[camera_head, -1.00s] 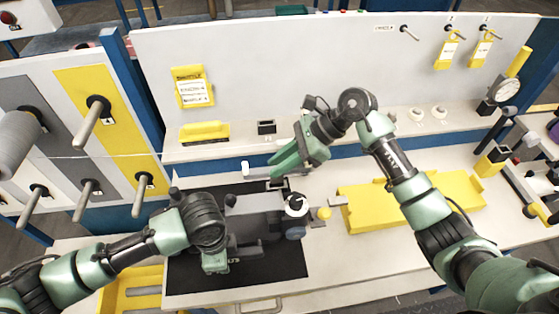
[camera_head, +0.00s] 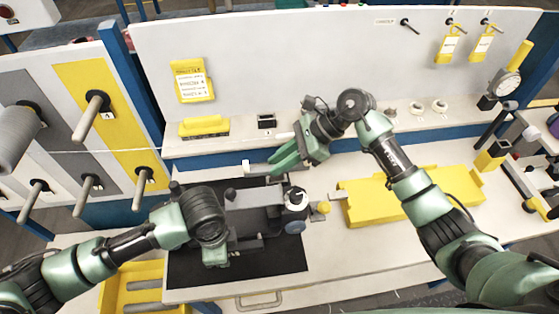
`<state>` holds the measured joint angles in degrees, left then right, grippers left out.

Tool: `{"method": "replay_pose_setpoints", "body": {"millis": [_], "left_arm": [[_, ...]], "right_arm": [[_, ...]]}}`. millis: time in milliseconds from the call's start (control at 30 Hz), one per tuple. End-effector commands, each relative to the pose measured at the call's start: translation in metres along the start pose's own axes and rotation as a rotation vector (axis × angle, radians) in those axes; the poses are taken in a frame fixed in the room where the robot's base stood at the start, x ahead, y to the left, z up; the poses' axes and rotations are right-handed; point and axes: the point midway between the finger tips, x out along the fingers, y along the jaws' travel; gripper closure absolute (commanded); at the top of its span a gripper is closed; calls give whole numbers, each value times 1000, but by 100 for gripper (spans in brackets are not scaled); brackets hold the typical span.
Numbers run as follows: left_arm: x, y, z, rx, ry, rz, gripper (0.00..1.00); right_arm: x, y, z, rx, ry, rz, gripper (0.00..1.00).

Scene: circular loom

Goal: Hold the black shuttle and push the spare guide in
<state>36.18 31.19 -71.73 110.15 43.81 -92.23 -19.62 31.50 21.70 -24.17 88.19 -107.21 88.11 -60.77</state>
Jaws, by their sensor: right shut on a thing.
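The black shuttle (camera_head: 262,220) lies on a black mat (camera_head: 290,262) on the bench, with a white-and-dark round part at its right end. My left gripper (camera_head: 218,258) points down at the shuttle's left part; its fingertips are mostly hidden, so I cannot tell whether it grips. My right gripper (camera_head: 276,166) is just behind and above the shuttle's far edge, with green fingers pointing down-left. It is shut on a small pale piece (camera_head: 257,169), probably the spare guide, which sticks out left of the fingers. I cannot tell whether this piece touches the shuttle.
A yellow tray (camera_head: 372,212) lies right of the mat. A small yellow block (camera_head: 205,126) and a small dark holder (camera_head: 266,121) sit on the back ledge. A yellow bin (camera_head: 118,293) is at the front left. A peg rack (camera_head: 120,135) stands at the left.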

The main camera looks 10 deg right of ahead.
Motion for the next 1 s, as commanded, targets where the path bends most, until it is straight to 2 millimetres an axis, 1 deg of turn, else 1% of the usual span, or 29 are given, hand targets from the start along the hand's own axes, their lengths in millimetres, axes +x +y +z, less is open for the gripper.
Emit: {"method": "replay_pose_setpoints", "body": {"millis": [667, 700, 767, 1000], "left_arm": [[0, -1, 0, 1, -1, -1, 100], [0, -1, 0, 1, -1, -2, 100], [0, -1, 0, 1, -1, -2, 100], [0, -1, 0, 1, -1, -2, 100]], "right_arm": [[21, 0, -21, 1, 1, 0, 100], [21, 0, -21, 0, 0, 0, 72], [20, 0, -21, 0, 0, 0, 56], [21, 0, -20, 0, 0, 0, 55]]}}
